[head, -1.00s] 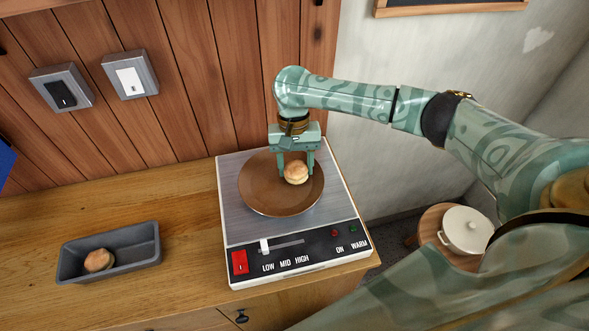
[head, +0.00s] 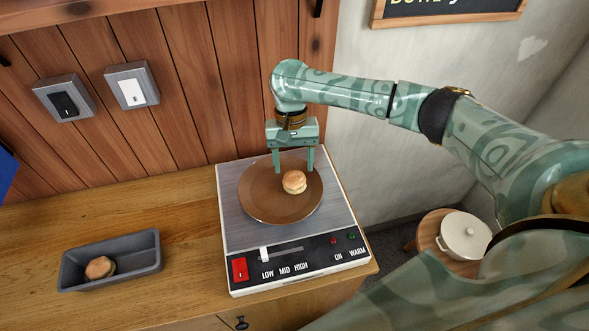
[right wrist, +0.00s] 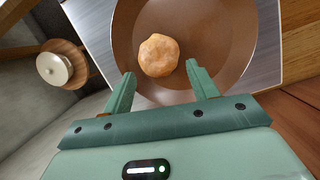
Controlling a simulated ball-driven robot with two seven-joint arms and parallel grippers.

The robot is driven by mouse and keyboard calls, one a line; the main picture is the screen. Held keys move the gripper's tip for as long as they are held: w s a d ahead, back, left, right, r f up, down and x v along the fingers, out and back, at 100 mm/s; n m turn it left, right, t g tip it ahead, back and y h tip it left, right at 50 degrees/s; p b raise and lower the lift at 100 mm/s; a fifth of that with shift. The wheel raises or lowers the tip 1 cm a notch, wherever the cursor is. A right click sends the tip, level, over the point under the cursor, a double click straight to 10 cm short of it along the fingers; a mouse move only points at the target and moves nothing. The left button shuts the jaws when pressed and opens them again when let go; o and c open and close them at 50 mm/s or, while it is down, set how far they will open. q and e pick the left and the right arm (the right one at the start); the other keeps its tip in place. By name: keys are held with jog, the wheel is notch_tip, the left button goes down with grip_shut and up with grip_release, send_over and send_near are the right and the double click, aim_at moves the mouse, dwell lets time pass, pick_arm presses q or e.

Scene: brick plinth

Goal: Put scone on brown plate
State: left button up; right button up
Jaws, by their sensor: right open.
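A golden scone (head: 294,182) rests on the brown plate (head: 258,203), right of the plate's centre in the head view. The plate sits on the steel top of a warmer. My right gripper (head: 294,170) is open and empty, just above and behind the scone. In the right wrist view the scone (right wrist: 158,55) lies on the plate (right wrist: 215,30) beyond the two spread fingertips (right wrist: 160,75), apart from them. A second scone (head: 100,267) lies in the grey loaf tin (head: 140,257) at the left. My left gripper is not in view.
The warmer (head: 238,235) has a red switch, a slider and small lights along its front. Wooden counter is clear between tin and warmer. Two wall switches (head: 132,86) are on the plank wall behind. A white lidded pot (head: 465,236) stands on a round stool at the right.

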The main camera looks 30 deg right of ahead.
jog(key=p+v, duration=0.2)
jog(key=v, duration=0.6)
